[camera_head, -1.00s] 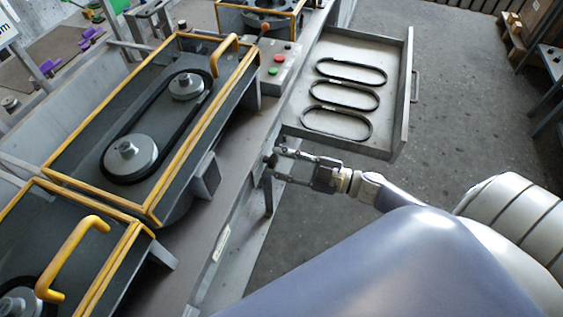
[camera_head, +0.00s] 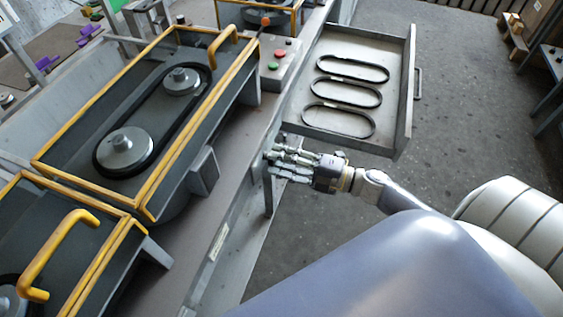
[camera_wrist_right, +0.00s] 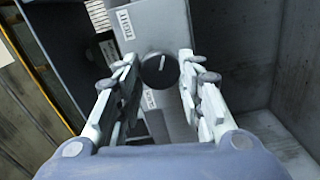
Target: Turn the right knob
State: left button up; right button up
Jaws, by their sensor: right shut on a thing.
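A round black knob (camera_wrist_right: 160,70) with a white pointer line shows in the right wrist view, on a narrow grey panel. The line points up and slightly to the right. A white label that seems to read RIGHT (camera_wrist_right: 124,24) is above and left of it. My right gripper (camera_wrist_right: 158,76) is shut on the knob, one finger on each side. In the head view my right gripper (camera_head: 273,162) is at the side of the workbench (camera_head: 185,245), below the open drawer; the knob is hidden there. My left gripper is not in view.
The open drawer (camera_head: 400,150) holds several black belts (camera_head: 338,119). A yellow-framed belt housing (camera_head: 70,172) with two pulleys stands on the bench. A button box (camera_head: 281,67) with red and green buttons is behind.

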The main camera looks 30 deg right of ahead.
jog(key=shift+f+n+b, duration=0.1)
jog(key=shift+n+b, duration=0.35)
jog(key=shift+n, duration=0.75)
jog(key=o, duration=1.1)
jog(key=shift+c, duration=0.2)
jog(key=v, duration=1.2)
